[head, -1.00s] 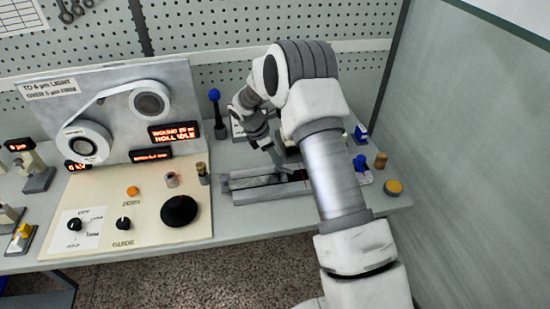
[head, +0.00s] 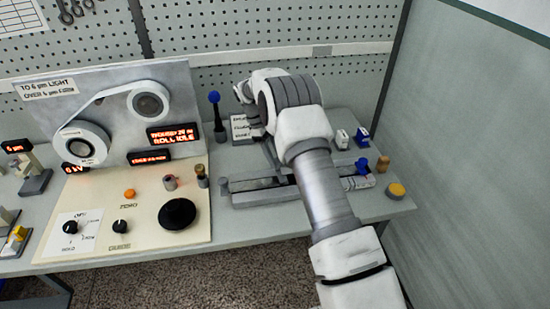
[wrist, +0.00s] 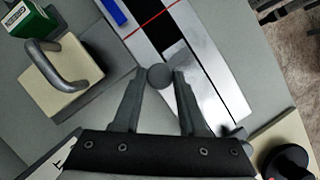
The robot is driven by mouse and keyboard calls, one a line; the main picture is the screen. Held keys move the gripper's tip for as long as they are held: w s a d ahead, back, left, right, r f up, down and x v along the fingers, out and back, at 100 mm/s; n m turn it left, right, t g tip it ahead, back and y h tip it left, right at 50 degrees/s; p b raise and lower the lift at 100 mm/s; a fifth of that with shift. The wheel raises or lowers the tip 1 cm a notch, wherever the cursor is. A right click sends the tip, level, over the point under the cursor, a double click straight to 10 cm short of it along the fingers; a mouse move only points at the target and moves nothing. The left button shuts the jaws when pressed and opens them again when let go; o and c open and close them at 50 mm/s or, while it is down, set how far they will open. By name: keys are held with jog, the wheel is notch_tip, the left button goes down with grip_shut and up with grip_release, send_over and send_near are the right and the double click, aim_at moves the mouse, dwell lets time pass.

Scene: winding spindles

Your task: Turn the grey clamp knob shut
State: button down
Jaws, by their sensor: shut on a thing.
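The grey clamp knob (wrist: 159,76) is a small round disc in the wrist view, by the edge of a metal rail (wrist: 215,80). My gripper (wrist: 160,78) has one finger on each side of it and is shut on the knob. The finger tips are narrow grey wedges. In the head view my gripper (head: 271,155) points down over the rail's left part, and the knob cannot be made out there. The rail (head: 270,197) also shows in that view, partly behind my arm.
A beige block with a grey handle (wrist: 62,75) and a green box (wrist: 32,15) lie left in the wrist view. A blue-topped lever (head: 215,115) stands left of my gripper. The winding panel (head: 155,225) with a black dome (head: 177,213) lies further left.

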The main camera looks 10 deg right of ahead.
jog(key=shift+m, duration=0.6)
jog(key=shift+c, duration=2.3)
grip_release()
jog(key=shift+y, duration=0.3)
